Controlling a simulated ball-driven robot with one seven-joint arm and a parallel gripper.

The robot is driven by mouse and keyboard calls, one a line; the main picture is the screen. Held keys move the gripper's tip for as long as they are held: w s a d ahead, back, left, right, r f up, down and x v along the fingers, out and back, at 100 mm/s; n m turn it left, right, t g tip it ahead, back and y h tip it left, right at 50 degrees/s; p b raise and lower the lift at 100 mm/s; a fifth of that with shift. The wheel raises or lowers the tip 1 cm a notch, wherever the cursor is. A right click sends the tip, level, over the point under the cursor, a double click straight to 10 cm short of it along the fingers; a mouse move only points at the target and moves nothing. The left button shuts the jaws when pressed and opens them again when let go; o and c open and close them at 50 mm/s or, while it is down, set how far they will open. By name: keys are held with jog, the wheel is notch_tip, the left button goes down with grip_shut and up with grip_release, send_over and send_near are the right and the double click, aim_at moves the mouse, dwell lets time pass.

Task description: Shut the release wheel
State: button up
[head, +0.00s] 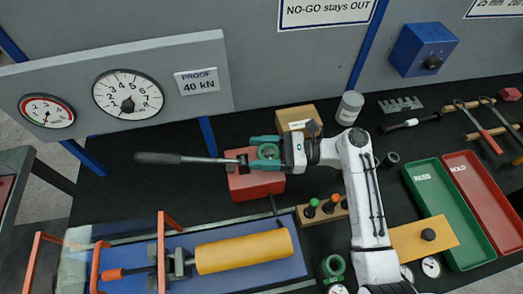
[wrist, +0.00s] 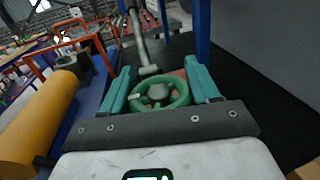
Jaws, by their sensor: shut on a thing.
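The release wheel (head: 268,153) is a small green ring with spokes on top of a red pump block (head: 256,186). It also shows in the wrist view as a green wheel (wrist: 160,95) with a dark grey hub. My gripper (head: 266,152) has come in from the right, with one teal finger on each side of the wheel. In the wrist view the fingers (wrist: 160,88) flank the wheel's rim and are shut on it. A long dark-handled lever (head: 185,159) reaches left from the block.
A yellow cylinder (head: 243,250) lies on a blue press bed (head: 212,278) with orange bars at the front left. A cardboard box (head: 297,117) stands close behind my gripper. A rack with coloured-top pieces (head: 320,209) is to the front right. Two dial gauges (head: 128,94) sit on the back panel.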

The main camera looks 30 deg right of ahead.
jog(key=shift+m+t+h, duration=0.7)
jog(key=shift+m+t, duration=0.1)
jog(key=shift+t, duration=0.2)
jog(key=shift+w+d+m+t+h, duration=0.15)
jog(key=shift+m+t+h, duration=0.65)
jog(key=shift+t, duration=0.2)
jog(key=o, duration=1.1)
jog(key=shift+c, duration=0.2)
